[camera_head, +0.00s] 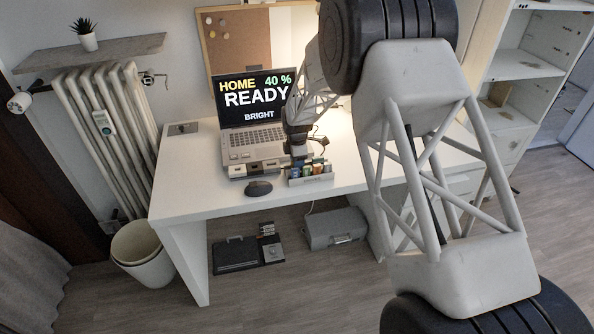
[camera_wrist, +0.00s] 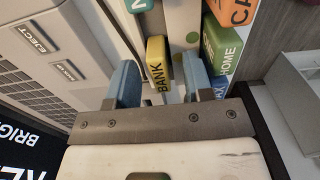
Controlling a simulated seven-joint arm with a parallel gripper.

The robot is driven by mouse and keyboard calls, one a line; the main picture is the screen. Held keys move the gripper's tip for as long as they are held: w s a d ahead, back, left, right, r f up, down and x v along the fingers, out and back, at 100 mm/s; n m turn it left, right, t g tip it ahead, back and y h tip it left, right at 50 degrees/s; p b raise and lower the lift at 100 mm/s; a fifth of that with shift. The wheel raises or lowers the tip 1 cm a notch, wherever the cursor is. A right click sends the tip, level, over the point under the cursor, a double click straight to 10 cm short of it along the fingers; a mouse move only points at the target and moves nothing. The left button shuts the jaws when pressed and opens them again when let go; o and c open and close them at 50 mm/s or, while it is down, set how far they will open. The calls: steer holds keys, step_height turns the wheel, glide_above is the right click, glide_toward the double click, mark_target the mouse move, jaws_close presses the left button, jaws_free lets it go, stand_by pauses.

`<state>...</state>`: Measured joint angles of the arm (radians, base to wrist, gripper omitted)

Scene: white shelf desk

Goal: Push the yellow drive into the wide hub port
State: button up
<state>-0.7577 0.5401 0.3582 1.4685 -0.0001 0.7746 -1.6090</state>
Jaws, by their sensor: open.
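The yellow drive (camera_wrist: 157,64), lettered BANK, stands in the wrist view between the two blue fingertips of my gripper (camera_wrist: 161,78). The fingers are apart, one on each side of the drive, and I cannot tell whether either touches it. In the head view my gripper (camera_head: 298,152) is low over the small rack (camera_head: 311,180) of coloured drives, right of the laptop. The wide port cannot be made out in either view.
Green HOME (camera_wrist: 222,46), orange (camera_wrist: 233,12) and blue (camera_wrist: 220,88) drives stand close to the right finger. The laptop (camera_head: 252,110) shows READY. A dark mouse (camera_head: 258,188) lies in front. The desk's left side (camera_head: 185,165) is mostly clear.

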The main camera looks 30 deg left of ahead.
jaws_close()
stand_by(0.4)
step_height(320, 180, up, 10)
stand_by(0.7)
stand_by(0.5)
steer(key=s+a, duration=0.4)
steer(key=a, duration=0.4)
steer(key=shift+a, duration=0.4)
steer(key=shift+r, duration=0.1)
